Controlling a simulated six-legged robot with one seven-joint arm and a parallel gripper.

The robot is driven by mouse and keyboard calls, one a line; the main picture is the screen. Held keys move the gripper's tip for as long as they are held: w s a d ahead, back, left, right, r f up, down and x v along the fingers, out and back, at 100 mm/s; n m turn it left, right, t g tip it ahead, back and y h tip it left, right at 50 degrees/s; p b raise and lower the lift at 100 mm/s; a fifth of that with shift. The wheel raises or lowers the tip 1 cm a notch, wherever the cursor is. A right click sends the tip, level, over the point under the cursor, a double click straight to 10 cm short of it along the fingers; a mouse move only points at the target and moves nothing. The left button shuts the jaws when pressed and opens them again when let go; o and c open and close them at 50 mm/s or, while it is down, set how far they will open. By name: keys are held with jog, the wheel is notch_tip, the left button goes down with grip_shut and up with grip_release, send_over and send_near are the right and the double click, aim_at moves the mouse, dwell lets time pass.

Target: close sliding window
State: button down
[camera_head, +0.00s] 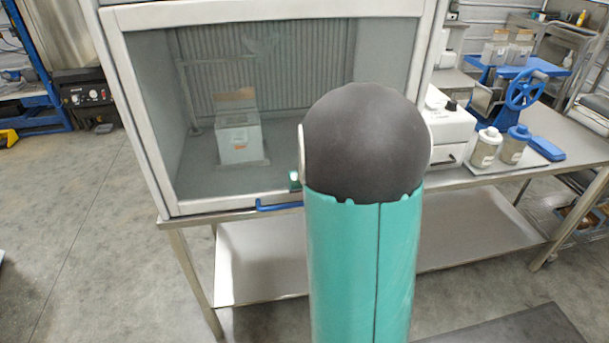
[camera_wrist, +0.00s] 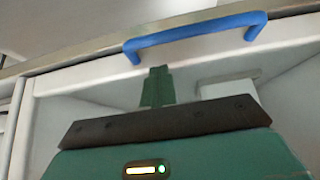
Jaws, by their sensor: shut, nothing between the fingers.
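The sliding window (camera_head: 133,100) is a white-framed pane on the front of the cabinet. Its lower bar sits low, close to the bench top, in the head view; I cannot tell whether a gap is left beneath it. A blue handle (camera_head: 278,206) is on this lower bar, partly hidden by my arm. The blue handle also shows whole at the top of the wrist view (camera_wrist: 195,36). My gripper (camera_wrist: 157,72) is shut and empty, its tips near the white bar and apart from the handle. In the head view only a small teal bit of it shows beside my arm.
A grey box (camera_head: 240,143) stands inside the cabinet. On the steel bench to the right are a white device (camera_head: 448,128), two lidded jars (camera_head: 485,148) and a blue hand-wheel machine (camera_head: 523,90).

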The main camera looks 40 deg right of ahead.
jog(key=v, duration=1)
jog(key=shift+w+r, duration=0.2)
jog(key=shift+r, duration=0.35)
